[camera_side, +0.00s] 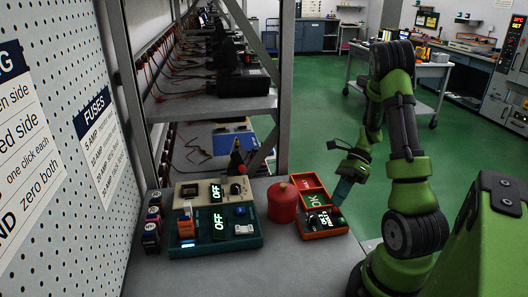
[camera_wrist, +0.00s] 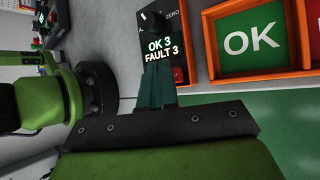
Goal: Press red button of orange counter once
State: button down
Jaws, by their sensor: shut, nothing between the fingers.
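The orange counter (camera_side: 324,234) sits at the front right of the bench in the side view, with a small lit display on its dark top. In the wrist view its display (camera_wrist: 163,48) reads "OK 3" and "FAULT 3", with a "ZERO" label above. My gripper (camera_side: 338,205) points down at the counter's right part. In the wrist view my gripper (camera_wrist: 158,68) has its teal fingers together and empty, with the tips just below the display text. Contact cannot be told.
An orange-rimmed tray with a green OK panel (camera_wrist: 250,38) adjoins the counter, with a red tray (camera_side: 306,181) behind. A red canister (camera_side: 282,203) stands left of the counter. A teal box (camera_side: 240,241) and a cream box (camera_side: 185,196) are farther left. A rack shelf (camera_side: 215,106) rises behind.

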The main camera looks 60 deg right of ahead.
jog(key=shift+r, duration=0.3)
jog(key=shift+r, duration=2.5)
